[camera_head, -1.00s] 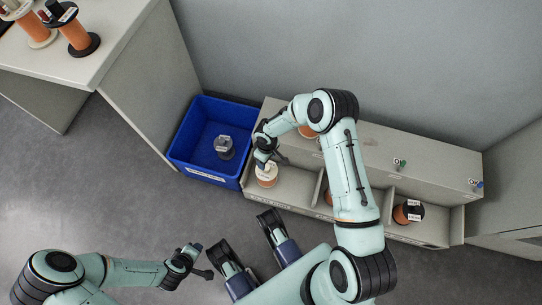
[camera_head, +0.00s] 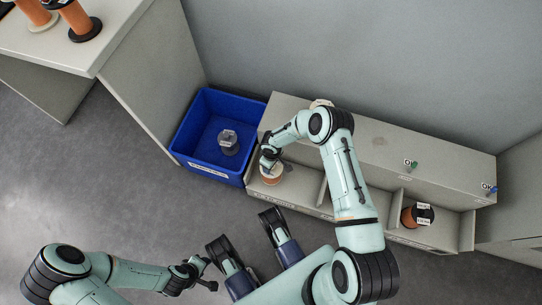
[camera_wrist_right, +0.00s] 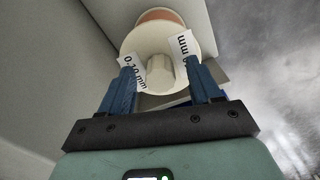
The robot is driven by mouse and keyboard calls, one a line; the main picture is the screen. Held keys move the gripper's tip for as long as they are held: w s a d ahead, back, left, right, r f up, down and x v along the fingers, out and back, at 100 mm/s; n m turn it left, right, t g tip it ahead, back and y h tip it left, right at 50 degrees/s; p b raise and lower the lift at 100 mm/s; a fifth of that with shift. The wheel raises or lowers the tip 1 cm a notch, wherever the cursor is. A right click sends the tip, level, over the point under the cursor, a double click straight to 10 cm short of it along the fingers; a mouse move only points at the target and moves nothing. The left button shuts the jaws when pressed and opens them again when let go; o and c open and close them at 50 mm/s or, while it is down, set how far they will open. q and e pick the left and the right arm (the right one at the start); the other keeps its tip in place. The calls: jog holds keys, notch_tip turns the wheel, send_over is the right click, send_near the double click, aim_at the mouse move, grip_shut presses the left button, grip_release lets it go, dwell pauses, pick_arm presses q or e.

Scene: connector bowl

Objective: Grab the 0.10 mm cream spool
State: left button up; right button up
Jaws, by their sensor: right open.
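A spool with cream flanges and orange winding (camera_head: 271,180) stands in the left compartment of the low shelf (camera_head: 300,195). In the right wrist view its cream flange and central hub (camera_wrist_right: 159,72) face me, with white labels, one reading "0.10 mm". My right gripper (camera_head: 269,162) is at the top of this spool and partly hides it. In the wrist view its blue fingers (camera_wrist_right: 164,80) are open, one on each side of the hub; whether they touch the spool I cannot tell. My left gripper (camera_head: 204,274) is low over the floor, away from the shelf; its jaws are unclear.
A blue bin (camera_head: 184,145) holding a grey and clear object (camera_head: 228,142) stands left of the shelf. A black-flanged spool (camera_head: 417,214) is in the right compartment. More spools (camera_head: 78,22) stand on the table (camera_head: 95,55) at upper left. Shelf dividers flank the compartments.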

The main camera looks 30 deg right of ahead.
jog(key=shift+f, duration=0.3)
grip_shut()
dwell(1.1)
jog(key=shift+w+r, duration=0.1)
